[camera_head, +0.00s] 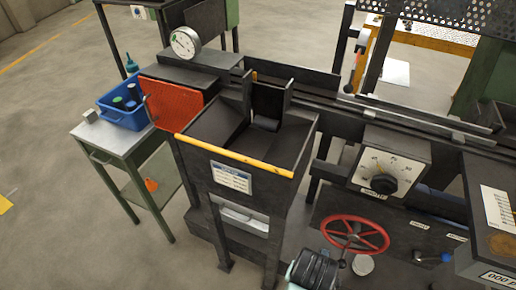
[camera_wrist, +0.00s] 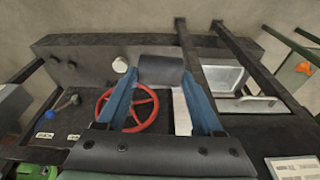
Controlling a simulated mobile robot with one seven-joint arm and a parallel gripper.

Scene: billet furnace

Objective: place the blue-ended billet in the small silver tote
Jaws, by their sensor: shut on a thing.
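My gripper (camera_wrist: 160,84) shows in the wrist view with its two blue fingers shut on a dark grey billet (camera_wrist: 161,70). The billet lies crosswise between the fingertips; the colour of its ends cannot be made out. The small silver tote (camera_head: 244,222) sits low under the hopper's front in the head view. It also shows in the wrist view (camera_wrist: 222,78), right of the fingers and apart from the held billet. In the head view, a dark part of my arm shows at the bottom edge, and the fingertips cannot be made out.
A black hopper with a yellow front bar (camera_head: 235,157) stands above the tote. A red handwheel (camera_head: 354,234) and a dial panel (camera_head: 388,169) are to the right. A blue bin (camera_head: 124,116) with dark cylinders, some with coloured ends, stands on the left side table (camera_head: 110,141).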

